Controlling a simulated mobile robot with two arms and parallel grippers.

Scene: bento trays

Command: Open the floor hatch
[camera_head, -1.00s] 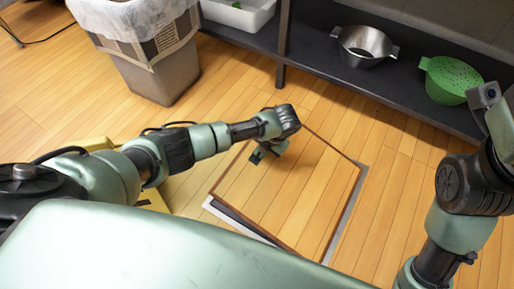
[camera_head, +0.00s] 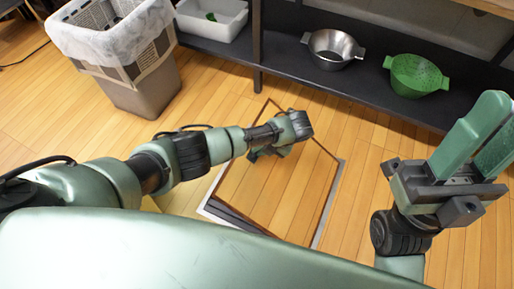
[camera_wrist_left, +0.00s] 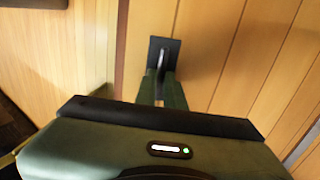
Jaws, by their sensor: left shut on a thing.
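The floor hatch (camera_head: 285,190) is a square wood-plank panel with a dark edge, set in a grey frame (camera_head: 331,203) in the floor. It is tilted, its near left edge raised, with a dark gap under it. My left gripper (camera_head: 253,156) is over the panel's left part. My right gripper (camera_head: 482,135) is at the right, fingers upward, apart and empty.
A lined waste bin (camera_head: 135,85) stands at the upper left. A dark low shelf (camera_head: 285,48) along the back holds a white bin (camera_head: 228,24), a metal colander (camera_head: 332,50) and a green colander (camera_head: 415,76). Floor right of the hatch is clear.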

